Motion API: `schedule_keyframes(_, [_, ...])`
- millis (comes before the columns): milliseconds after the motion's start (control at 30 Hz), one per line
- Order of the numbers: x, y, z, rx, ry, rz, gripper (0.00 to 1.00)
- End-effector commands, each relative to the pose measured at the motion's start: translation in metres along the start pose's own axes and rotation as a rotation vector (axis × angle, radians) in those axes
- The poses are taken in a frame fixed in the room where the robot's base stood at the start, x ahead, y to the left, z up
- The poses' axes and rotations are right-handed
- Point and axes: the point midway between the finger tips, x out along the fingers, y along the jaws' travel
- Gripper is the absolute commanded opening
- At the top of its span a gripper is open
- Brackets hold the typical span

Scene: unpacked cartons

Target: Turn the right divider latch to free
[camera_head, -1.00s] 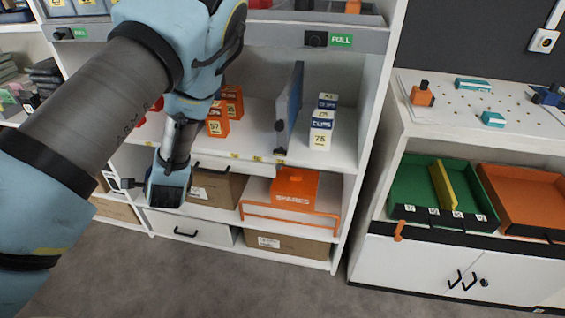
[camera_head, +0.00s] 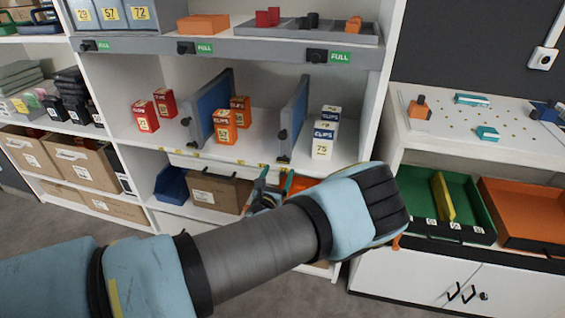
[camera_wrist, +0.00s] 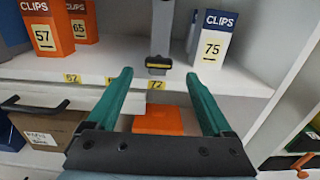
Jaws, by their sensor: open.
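The right divider (camera_head: 295,110) is a blue-grey upright panel on the middle shelf. Its dark latch (camera_head: 283,135) is at the front edge, and in the wrist view a black latch piece with a yellow line (camera_wrist: 158,66) shows at the divider's foot. My gripper (camera_head: 274,182) is just below and in front of the shelf edge. In the wrist view my gripper (camera_wrist: 158,76) has its two teal fingers spread wide, empty, with the latch piece between and beyond the tips. Whether they touch anything is not visible; they look apart from it.
White-blue CLIPS boxes (camera_head: 322,140) stand right of the divider, orange boxes (camera_head: 226,127) left of it. The left divider (camera_head: 213,100) is farther left. The shelf's front lip carries yellow number tags. An orange box (camera_wrist: 160,120) lies below the shelf, partly hidden.

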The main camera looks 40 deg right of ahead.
Motion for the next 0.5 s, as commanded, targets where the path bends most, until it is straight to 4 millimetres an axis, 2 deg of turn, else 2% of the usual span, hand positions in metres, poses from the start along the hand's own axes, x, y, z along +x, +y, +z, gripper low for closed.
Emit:
schedule_keyframes(100, [0.022,0.000,0.003,-0.002,-0.001,0.000,0.85])
schedule_keyframes(200, [0.035,0.001,0.001,-0.001,0.001,0.001,0.85])
schedule_keyframes(333, [0.045,0.001,0.000,-0.002,0.002,0.001,0.85])
schedule_keyframes(500, [0.049,0.001,-0.001,-0.001,0.002,0.001,0.85])
